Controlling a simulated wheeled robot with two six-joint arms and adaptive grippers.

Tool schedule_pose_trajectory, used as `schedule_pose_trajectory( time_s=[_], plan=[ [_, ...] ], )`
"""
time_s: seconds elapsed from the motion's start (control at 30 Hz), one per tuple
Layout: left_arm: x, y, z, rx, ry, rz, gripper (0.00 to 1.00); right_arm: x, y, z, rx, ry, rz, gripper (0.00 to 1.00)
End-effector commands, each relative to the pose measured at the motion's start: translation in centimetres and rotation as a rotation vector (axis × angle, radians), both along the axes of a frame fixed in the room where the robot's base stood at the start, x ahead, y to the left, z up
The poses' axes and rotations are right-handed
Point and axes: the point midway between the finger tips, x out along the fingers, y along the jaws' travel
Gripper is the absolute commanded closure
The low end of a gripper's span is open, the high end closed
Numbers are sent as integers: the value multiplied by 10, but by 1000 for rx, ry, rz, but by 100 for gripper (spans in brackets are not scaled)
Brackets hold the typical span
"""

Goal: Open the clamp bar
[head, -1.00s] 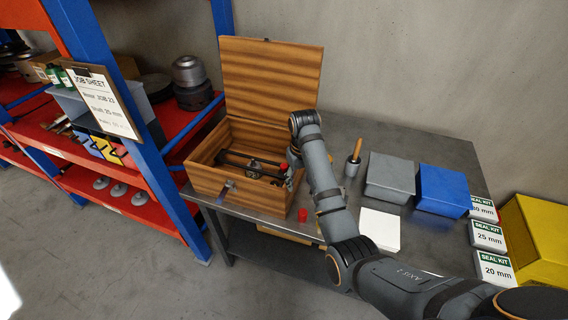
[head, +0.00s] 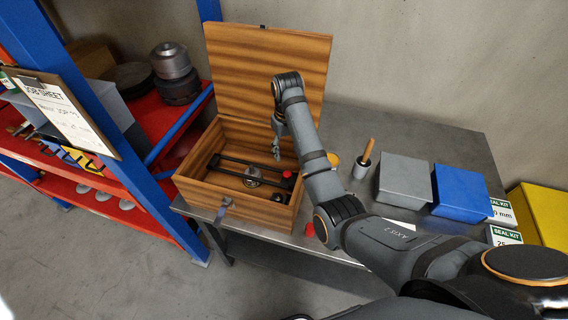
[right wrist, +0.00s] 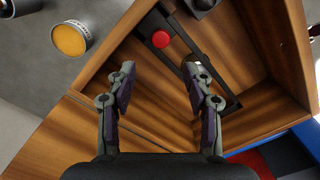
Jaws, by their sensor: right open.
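The wooden box (head: 190,190) stands on the table with its lid raised. Inside it a dark clamp bar (head: 238,162) runs across the box, with a small round metal part (head: 252,178) near its middle. A red knob (head: 287,175) is at the right end; it also shows in the right wrist view (right wrist: 161,39). My right gripper (head: 277,154) is above the box's inside, open and empty. In the right wrist view its fingers (right wrist: 159,68) are apart, with the knob beyond them and no contact visible. I cannot tell whether the bar is latched. My left gripper is out of view.
A yellow-topped can (right wrist: 70,40) is beside the box. The raised lid (head: 245,75) stands behind.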

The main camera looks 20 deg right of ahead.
Motion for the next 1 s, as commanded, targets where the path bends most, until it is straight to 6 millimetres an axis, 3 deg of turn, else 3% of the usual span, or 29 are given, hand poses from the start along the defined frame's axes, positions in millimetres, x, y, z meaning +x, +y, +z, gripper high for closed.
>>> schedule_pose_trajectory(
  time_s=[0.2,0.37,0.63,0.93,1.0],
  plan=[
    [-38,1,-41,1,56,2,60,0,0,-38,0,1,0,48],
    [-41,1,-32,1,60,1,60,-1,0,-62,0,5,0,48],
    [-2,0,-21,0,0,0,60,-1,0,-99,0,1,-1,48],
    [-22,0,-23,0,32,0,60,-1,0,-104,0,0,0,48],
    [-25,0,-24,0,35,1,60,-1,0,-104,0,0,0,56]
  ],
)
